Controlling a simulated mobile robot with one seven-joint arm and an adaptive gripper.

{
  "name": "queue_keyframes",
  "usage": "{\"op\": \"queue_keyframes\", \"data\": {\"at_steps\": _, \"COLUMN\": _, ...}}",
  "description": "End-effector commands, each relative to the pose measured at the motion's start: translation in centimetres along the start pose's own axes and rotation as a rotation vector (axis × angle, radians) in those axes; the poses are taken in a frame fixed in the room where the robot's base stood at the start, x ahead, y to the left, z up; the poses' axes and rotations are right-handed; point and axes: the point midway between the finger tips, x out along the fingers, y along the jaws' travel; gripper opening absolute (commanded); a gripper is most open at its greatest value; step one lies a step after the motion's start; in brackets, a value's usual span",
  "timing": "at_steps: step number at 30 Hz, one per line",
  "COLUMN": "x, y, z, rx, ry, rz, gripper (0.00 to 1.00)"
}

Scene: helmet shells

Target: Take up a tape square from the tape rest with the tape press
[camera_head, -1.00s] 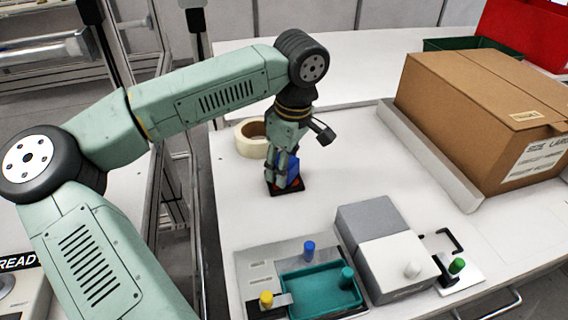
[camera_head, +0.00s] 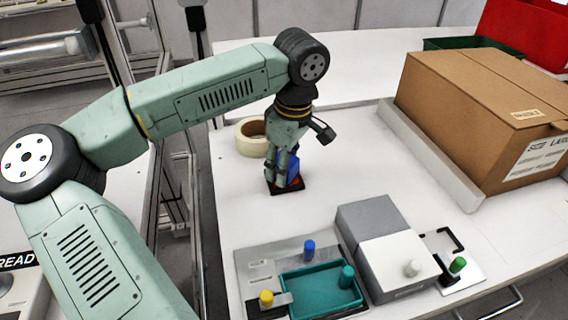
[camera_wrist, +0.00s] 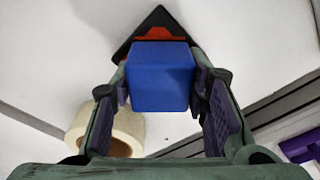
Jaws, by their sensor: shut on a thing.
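My gripper (camera_head: 283,170) points down over the white table, and its fingers also show in the wrist view (camera_wrist: 160,95). It is shut on a blue block (camera_wrist: 160,75), which I take to be the tape press; part of it shows between the fingers in the head view (camera_head: 293,167). Below the block is a flat black pad (camera_head: 288,188) with an orange-red part, likely the tape rest; its corner shows in the wrist view (camera_wrist: 157,18). The block is at or just above the orange-red part; I cannot tell if they touch. No separate tape square can be made out.
A cream tape roll (camera_head: 250,138) stands just behind my gripper. In front are a teal tray (camera_head: 318,305) with coloured pegs and a grey-white block (camera_head: 385,245). A large cardboard box (camera_head: 480,110) stands at right behind a grey ledge (camera_head: 430,155). The table's middle is clear.

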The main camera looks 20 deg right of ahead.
Motion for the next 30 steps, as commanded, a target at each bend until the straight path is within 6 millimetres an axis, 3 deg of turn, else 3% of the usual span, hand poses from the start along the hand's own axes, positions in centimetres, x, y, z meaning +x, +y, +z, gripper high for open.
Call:
{"op": "queue_keyframes", "data": {"at_steps": 17, "x": -0.1, "y": -0.1, "z": 0.0, "rx": 0.001, "ry": -0.002, "rz": -0.003, "gripper": 0.19}}
{"op": "queue_keyframes", "data": {"at_steps": 30, "x": -3.6, "y": 0.0, "z": -0.4, "rx": 0.0, "ry": -0.001, "rz": -0.001, "gripper": 0.19}}
